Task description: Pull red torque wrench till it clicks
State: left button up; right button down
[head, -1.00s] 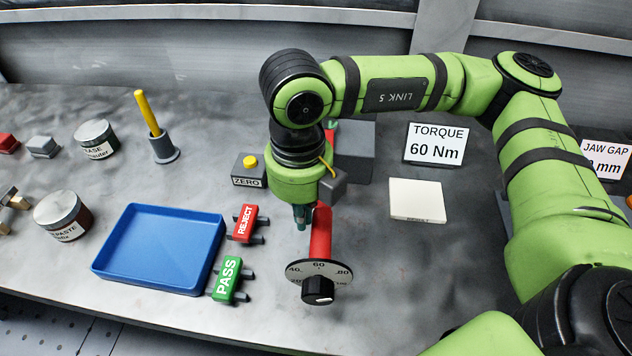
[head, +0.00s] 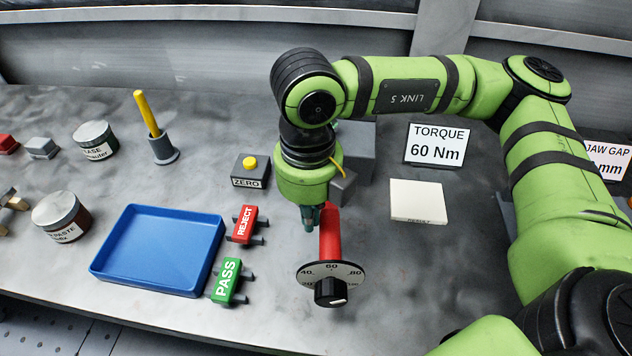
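The red torque wrench (head: 330,238) has a red handle and, at its near end, a round grey dial (head: 330,272) with a black knob. The dial carries the marks 40, 60 and 80. The wrench's far end is hidden behind my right arm. My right gripper (head: 308,217) points down at the left side of the red handle, touching or very close to it. Only a small part of its fingers shows, so I cannot tell whether it is shut on the handle. My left gripper is out of view.
To the left are a ZERO button box (head: 249,172), a red REJECT block (head: 244,224), a green PASS block (head: 226,281) and a blue tray (head: 160,250). Clear table lies right of the dial.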

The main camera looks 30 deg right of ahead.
jog(key=shift+s+d+b, duration=0.25)
jog(key=shift+s+d, duration=0.05)
jog(key=shift+d, duration=0.2)
jog(key=shift+s+d+b, duration=0.2)
jog(key=shift+s+d, duration=0.05)
jog(key=shift+d, duration=0.25)
dwell(0.5)
jog(key=w+a+b, duration=0.2)
jog(key=w+a, duration=0.1)
jog(key=a, duration=0.2)
jog(key=shift+w, duration=0.15)
dwell(1.0)
jog(key=shift+a+r, duration=0.1)
notch_tip(320, 180, up, 9)
jog(key=p, duration=0.4)
dwell(0.4)
dwell(0.5)
